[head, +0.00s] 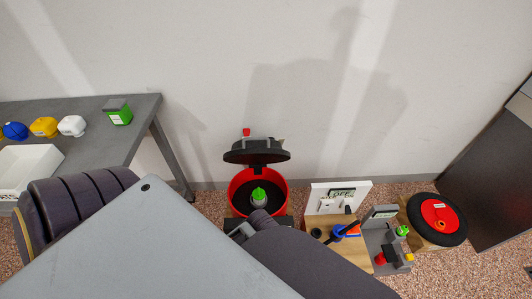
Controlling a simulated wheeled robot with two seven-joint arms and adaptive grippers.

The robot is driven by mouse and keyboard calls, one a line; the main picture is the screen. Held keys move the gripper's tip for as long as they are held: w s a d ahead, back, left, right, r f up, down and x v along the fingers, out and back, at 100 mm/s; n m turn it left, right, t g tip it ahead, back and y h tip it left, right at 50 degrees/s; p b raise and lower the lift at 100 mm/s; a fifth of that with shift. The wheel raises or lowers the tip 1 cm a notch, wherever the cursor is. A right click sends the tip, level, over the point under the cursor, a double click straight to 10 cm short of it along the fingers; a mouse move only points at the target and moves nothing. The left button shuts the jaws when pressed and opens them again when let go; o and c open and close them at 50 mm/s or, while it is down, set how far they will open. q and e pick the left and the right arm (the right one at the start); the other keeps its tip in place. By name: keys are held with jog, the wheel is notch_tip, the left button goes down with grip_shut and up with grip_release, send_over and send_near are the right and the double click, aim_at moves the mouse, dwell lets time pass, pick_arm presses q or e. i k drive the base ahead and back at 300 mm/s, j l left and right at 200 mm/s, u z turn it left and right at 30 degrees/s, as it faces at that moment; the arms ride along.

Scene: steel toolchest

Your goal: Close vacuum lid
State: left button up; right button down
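The vacuum is a round red tub (236,192) with a dark inside, standing by the wall in the middle of the head view. Its black lid (257,151) is open, raised at the back of the tub. A green-topped object (258,196) shows inside the tub. My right arm comes in from the lower right, and part of what looks like my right gripper (241,231) is just in front of the tub, below the lid. Its fingers are mostly hidden, so I cannot tell their opening or any contact. My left gripper is not in view.
A grey table (95,140) at the left holds a green box (117,112), several small coloured objects and a white bin (25,168). Right of the vacuum are a wooden stand (340,257) with tools and a black-and-red disc (437,219). A dark cabinet (490,180) stands far right.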

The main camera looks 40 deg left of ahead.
aim_at(249, 151)
jog(key=u, duration=1.35)
